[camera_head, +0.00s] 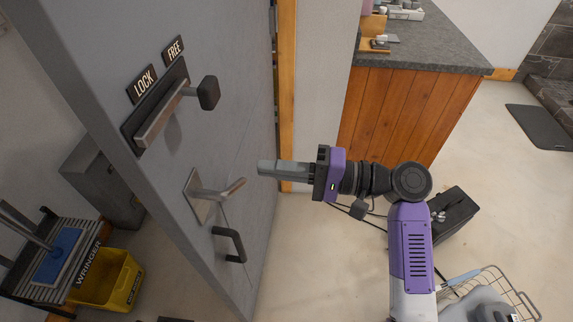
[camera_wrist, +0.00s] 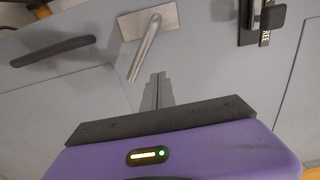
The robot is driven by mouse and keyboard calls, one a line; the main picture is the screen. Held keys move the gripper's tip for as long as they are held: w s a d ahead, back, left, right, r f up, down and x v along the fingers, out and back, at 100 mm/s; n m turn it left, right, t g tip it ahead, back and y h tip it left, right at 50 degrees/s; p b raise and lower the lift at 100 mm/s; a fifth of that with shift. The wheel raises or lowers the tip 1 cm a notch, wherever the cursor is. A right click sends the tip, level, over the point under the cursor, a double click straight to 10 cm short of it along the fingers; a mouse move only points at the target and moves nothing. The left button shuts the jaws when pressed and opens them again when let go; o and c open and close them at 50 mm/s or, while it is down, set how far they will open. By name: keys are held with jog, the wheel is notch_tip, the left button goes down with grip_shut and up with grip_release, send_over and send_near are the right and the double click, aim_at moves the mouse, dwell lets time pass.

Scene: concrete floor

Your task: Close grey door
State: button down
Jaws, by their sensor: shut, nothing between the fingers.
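The grey door (camera_head: 210,150) stands open at an angle on the left in the head view. It carries a lever handle (camera_head: 215,190), a dark pull handle (camera_head: 230,245) below it, and a lock bar with a black knob (camera_head: 208,93) above, by LOCK and FREE labels. My gripper (camera_head: 262,168) is shut and empty, its fingertips pointing at the door face just right of the lever. In the wrist view the fingertips (camera_wrist: 156,82) are close to the lever handle (camera_wrist: 147,40); I cannot tell if they touch the door.
A wooden counter (camera_head: 405,110) with a grey top stands behind my arm. A yellow wringer bucket (camera_head: 105,280) is left of the door. A black case (camera_head: 455,212) and a wire basket (camera_head: 500,290) are on the right. Open floor lies right of the door.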

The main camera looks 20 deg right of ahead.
aim_at(212, 162)
jog(key=p+x, duration=0.1)
jog(key=x, duration=0.7)
jog(key=shift+w+a, duration=0.2)
jog(key=shift+a, duration=0.1)
